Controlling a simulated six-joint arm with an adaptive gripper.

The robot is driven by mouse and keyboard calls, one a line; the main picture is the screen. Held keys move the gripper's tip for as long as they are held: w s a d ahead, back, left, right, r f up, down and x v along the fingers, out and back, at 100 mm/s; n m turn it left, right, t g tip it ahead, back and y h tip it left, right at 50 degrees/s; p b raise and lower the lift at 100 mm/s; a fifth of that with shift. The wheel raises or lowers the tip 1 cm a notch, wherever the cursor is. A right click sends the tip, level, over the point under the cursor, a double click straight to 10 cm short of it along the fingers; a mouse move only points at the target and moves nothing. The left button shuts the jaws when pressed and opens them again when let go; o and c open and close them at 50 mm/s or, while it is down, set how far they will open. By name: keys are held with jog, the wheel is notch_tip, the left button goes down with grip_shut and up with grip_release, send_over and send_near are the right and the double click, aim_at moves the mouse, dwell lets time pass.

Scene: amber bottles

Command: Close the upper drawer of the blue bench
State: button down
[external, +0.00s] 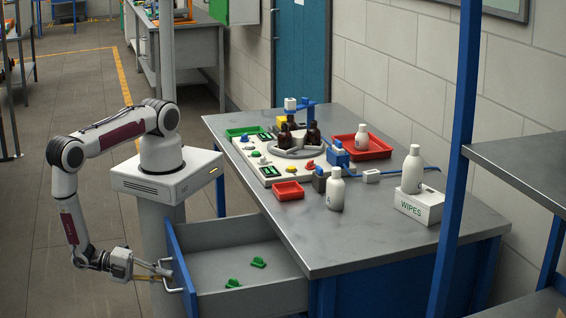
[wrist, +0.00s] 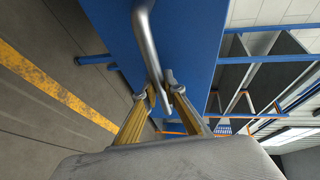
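The upper drawer (external: 235,268) of the blue bench (external: 400,285) is pulled out to the left, its grey inside exposed. Its blue front panel (external: 179,262) faces my arm and also fills the upper middle of the wrist view (wrist: 195,40). A silver bar handle (wrist: 147,42) is fixed to that panel. My gripper (external: 168,272) is at the handle. In the wrist view, the fingertips (wrist: 161,88) are close together around the lower end of the handle. I cannot tell whether they grip it.
Green pieces (external: 258,262) lie in the drawer. On the grey benchtop (external: 290,235) stand white bottles (external: 335,190), brown bottles (external: 313,135), a red tray (external: 362,146) and a wipes box (external: 419,204). A blue post (external: 455,170) rises in front of the bench's right side. Floor is clear left of my arm.

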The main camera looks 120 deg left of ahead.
send_over(259, 277)
jog(key=w, duration=0.2)
jog(key=shift+a, duration=0.35)
dwell(1.2)
jog(key=c, duration=2.1)
grip_release()
jog(key=shift+s, duration=0.2)
jog(key=shift+v, duration=5.8)
